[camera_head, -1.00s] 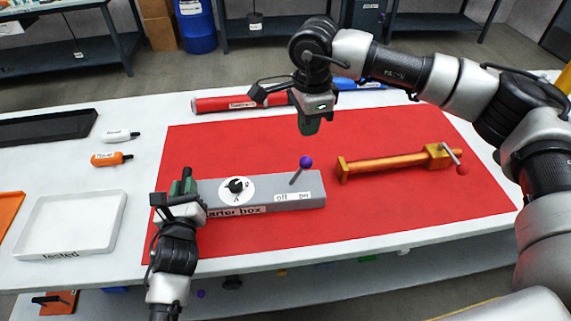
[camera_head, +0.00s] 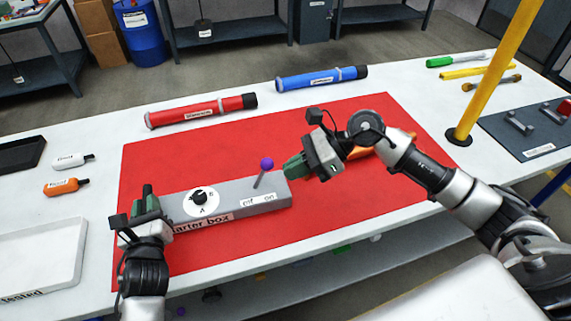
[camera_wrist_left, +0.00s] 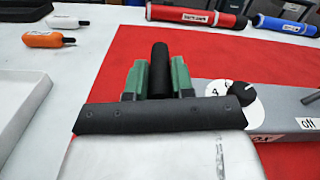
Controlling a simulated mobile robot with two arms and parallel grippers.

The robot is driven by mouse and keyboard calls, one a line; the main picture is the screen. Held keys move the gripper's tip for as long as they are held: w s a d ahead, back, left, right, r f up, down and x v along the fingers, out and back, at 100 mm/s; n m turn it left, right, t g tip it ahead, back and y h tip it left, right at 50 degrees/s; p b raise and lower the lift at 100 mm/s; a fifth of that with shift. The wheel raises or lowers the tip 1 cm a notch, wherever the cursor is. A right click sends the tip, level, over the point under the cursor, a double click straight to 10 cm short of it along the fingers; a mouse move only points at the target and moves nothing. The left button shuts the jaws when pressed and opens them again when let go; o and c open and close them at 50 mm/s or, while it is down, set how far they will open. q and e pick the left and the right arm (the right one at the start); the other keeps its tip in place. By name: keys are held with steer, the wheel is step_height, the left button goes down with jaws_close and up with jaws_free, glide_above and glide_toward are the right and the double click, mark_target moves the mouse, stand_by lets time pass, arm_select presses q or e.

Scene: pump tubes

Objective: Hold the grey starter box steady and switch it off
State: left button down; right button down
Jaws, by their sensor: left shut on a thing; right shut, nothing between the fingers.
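The grey starter box (camera_head: 228,200) lies on the red mat with a white dial and "off" and "on" labels. Its lever with a purple ball (camera_head: 267,164) leans right, towards the "on" side. My left gripper (camera_head: 147,202) is shut on a black upright handle at the box's left end. The left wrist view shows this handle (camera_wrist_left: 160,70) between the green fingers. My right gripper (camera_head: 296,167) is shut and empty, its green fingertips just right of the lever, apart from the ball and near the box's right end.
The red mat (camera_head: 330,215) is clear in front of the box. An orange tube (camera_head: 358,152) is partly hidden behind my right gripper. Red (camera_head: 201,110) and blue (camera_head: 322,78) tubes lie behind the box. A yellow post (camera_head: 495,70) stands at right.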

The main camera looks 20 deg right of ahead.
steer(key=s+d+m+t, duration=0.3)
steer(key=d+t, duration=0.2)
steer(key=d, duration=0.5)
steer(key=shift+s+d+m, duration=0.15)
steer(key=shift+d+m, duration=0.25)
glide_toward(261, 175)
steer(key=f, duration=0.1)
steer(key=shift+w+a+r, duration=0.15)
steer(key=shift+w+a, duration=1.2)
steer(key=shift+w, duration=0.05)
